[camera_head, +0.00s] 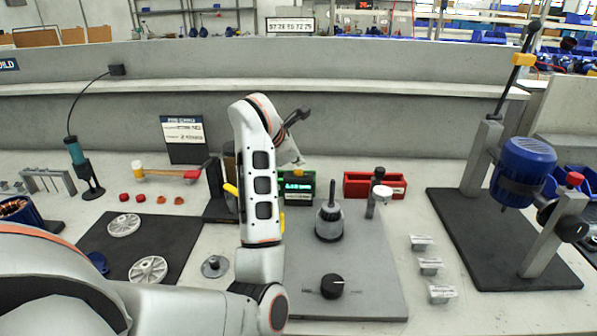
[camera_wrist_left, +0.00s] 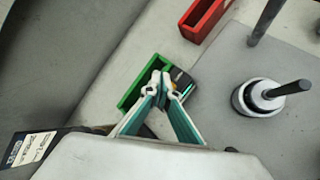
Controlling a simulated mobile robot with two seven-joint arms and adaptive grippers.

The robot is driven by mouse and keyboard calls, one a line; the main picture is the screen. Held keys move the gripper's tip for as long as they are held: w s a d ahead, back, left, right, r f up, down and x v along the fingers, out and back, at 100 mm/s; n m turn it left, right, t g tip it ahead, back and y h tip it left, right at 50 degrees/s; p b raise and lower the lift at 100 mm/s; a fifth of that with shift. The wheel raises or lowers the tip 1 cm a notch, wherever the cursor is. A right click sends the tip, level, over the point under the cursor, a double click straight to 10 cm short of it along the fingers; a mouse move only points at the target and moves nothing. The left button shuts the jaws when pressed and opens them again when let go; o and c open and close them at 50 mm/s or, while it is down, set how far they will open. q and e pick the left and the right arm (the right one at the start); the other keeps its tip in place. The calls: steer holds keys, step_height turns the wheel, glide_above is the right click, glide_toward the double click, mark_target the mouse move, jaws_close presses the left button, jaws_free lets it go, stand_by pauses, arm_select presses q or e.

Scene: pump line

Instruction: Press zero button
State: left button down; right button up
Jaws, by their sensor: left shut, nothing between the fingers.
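A small dark readout box (camera_head: 298,188) with lit green digits stands at the back of the grey plate, left of the red bin. In the left wrist view the box (camera_wrist_left: 186,89) shows just beyond and right of my fingertips, partly covered by them. I cannot make out the zero button clearly; the fingers may hide it. My left gripper (camera_head: 297,161) is shut and empty, tilted downward just above and behind the readout. In the wrist view its fingertips (camera_wrist_left: 161,78) meet beside the box; contact cannot be told. My right gripper is in neither view.
A dial gauge stand with a dark-topped cylinder (camera_head: 329,221) and a black knob (camera_head: 332,286) are on the grey plate (camera_head: 375,275). A blue-motor press (camera_head: 523,170) stands right.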

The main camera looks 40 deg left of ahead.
mark_target(298, 172)
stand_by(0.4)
arm_select(q)
steer(key=shift+f, duration=0.4)
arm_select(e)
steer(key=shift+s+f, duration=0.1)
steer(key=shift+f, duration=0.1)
arm_select(q)
steer(key=shift+f+b, duration=0.3)
steer(key=shift+f, duration=0.2)
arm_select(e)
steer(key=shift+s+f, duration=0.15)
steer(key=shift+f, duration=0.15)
arm_select(q)
steer(key=shift+r, duration=0.1)
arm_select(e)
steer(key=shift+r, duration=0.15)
arm_select(q)
steer(key=shift+r+p, duration=0.7)
steer(key=shift+r, duration=0.1)
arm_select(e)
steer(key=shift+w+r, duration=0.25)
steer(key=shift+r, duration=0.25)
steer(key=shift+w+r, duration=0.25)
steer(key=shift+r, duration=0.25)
